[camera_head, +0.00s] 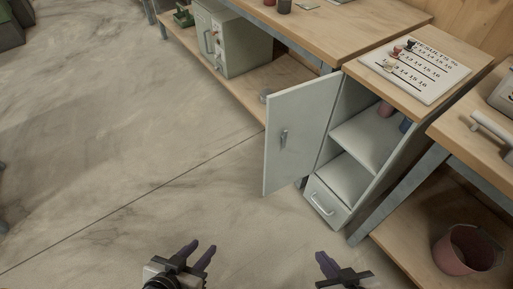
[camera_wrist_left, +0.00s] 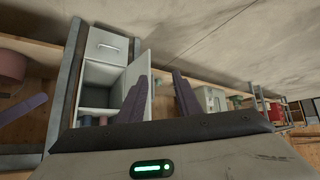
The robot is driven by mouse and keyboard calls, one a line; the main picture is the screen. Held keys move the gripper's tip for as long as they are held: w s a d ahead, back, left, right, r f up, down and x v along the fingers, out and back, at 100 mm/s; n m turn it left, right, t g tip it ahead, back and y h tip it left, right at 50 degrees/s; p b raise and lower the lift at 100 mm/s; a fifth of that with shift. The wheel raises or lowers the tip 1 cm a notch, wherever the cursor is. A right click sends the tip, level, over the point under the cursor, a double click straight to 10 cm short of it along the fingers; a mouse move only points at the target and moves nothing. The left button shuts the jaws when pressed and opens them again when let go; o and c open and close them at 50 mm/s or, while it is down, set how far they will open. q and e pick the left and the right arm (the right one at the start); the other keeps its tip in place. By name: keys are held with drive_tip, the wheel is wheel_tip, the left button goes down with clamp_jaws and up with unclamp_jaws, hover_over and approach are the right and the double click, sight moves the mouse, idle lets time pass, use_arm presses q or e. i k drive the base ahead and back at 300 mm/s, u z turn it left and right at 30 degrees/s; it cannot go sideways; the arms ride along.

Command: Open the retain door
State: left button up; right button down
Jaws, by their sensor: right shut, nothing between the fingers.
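The cabinet's shelves show, with a red and a blue item on the upper one. In the left wrist view the cabinet (camera_wrist_left: 104,77) appears upside down, with the open door (camera_wrist_left: 140,70) beside it. My left gripper (camera_head: 198,250) is open and empty, in front of the door and apart from it. Its purple fingers show in the left wrist view (camera_wrist_left: 160,95). My right gripper (camera_head: 326,262) is shut and empty, in front of the cabinet.
A drawer (camera_head: 326,203) sits below the cabinet opening. A results board (camera_head: 415,70) lies on the cabinet top. A grey-green box (camera_head: 233,40) stands on the left bench's lower shelf. A red bucket (camera_head: 465,250) is at right. The floor at left is clear.

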sight(304, 110)
drive_tip(key=k, duration=0.35)
drive_tip(key=u, duration=2.1)
drive_tip(key=i, duration=1.5)
drive_tip(key=z, duration=2.15)
